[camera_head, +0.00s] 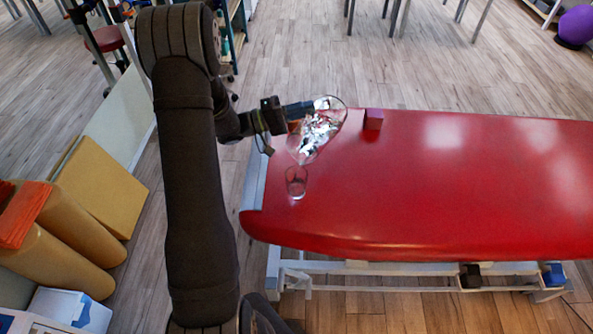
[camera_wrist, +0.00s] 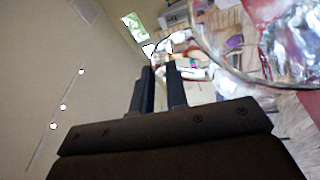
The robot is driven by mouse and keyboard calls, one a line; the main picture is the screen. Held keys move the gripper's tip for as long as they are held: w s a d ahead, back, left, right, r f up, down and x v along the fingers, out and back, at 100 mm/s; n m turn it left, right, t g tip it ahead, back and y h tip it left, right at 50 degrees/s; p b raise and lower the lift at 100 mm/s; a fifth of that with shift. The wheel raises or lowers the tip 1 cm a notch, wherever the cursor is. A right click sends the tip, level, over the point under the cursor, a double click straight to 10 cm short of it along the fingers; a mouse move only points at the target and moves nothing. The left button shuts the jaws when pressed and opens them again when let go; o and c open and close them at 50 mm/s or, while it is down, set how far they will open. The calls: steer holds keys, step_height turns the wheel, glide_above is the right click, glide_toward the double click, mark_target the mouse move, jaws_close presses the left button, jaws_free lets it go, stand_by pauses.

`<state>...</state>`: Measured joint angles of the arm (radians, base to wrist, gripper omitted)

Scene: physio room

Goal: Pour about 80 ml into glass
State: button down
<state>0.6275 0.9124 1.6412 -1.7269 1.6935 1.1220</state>
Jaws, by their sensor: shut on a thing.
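My gripper (camera_head: 306,109) is shut on a clear glass jug (camera_head: 324,130) above the left end of the red table. The jug is tilted, with its lower, narrow end pointing down and left towards the glass. Bright reflections fill it, so I cannot tell its liquid level. The small clear glass (camera_head: 296,183) stands upright on the table just below that end. I cannot make out a stream or any liquid in the glass. In the wrist view my gripper's fingers (camera_wrist: 162,88) point up, and the jug (camera_wrist: 225,72) shows large at the upper right.
The red padded table (camera_head: 430,190) extends far to the right and is mostly clear. A dark red-purple cube (camera_head: 373,119) sits near its far edge, right of the jug. The glass stands close to the table's left end. Tan rolls (camera_head: 60,245) lie on the floor at left.

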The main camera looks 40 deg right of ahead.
steer(key=shift+w+d, duration=0.1)
steer(key=shift+d, duration=0.3)
steer(key=shift+a+r+g+b, duration=0.15)
steer(key=shift+a+g+b, duration=0.15)
steer(key=shift+b, duration=0.15)
stand_by(1.1)
steer(key=d, duration=0.1)
steer(key=d+f+n+t, duration=0.1)
steer(key=d, duration=0.1)
steer(key=w+d+n+y, duration=0.1)
steer(key=d, duration=0.1)
steer(key=shift+w+d+f, duration=0.1)
steer(key=shift+d+f, duration=0.05)
steer(key=shift+f, duration=0.25)
steer(key=shift+w+d+f+n+t+y, duration=0.2)
steer(key=shift+d+f+n+t+y, duration=0.3)
steer(key=shift+d+f+n+y, duration=0.15)
steer(key=shift+d, duration=0.1)
stand_by(1.1)
